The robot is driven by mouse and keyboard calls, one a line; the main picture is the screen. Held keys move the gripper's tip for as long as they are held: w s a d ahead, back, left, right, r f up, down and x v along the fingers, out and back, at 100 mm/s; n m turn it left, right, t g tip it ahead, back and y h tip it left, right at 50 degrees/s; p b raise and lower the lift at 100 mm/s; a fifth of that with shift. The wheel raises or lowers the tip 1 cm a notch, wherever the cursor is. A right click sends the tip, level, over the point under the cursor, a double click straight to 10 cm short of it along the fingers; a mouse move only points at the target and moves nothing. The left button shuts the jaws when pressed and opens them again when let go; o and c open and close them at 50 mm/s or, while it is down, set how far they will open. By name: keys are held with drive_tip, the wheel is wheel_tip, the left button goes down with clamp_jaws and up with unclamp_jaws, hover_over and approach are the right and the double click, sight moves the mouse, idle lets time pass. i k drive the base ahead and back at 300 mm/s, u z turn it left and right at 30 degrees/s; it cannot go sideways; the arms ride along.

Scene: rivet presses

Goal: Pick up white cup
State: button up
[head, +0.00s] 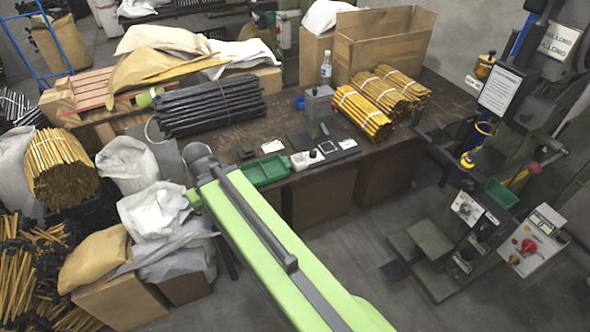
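I cannot make out a white cup in the head view. A small white object (307,160) lies on the dark workbench (235,136), right of the green tray, but it looks flat and box-like rather than like a cup. My green arm reaches from the lower right up toward the bench's front edge and ends in a grey joint left of the green tray. My gripper's fingers do not show, and the arm covers part of the bench front.
The green tray (264,171) sits at the bench's front edge. Black rods (210,107), yellow rod bundles (362,112), a clear bottle (326,68) and an open cardboard box (384,42) crowd the bench. White sacks (152,210) stand left; a press (450,240) stands right.

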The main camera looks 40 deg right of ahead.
sight(299, 161)
drive_tip(key=u, duration=0.2)
drive_tip(key=i, duration=1)
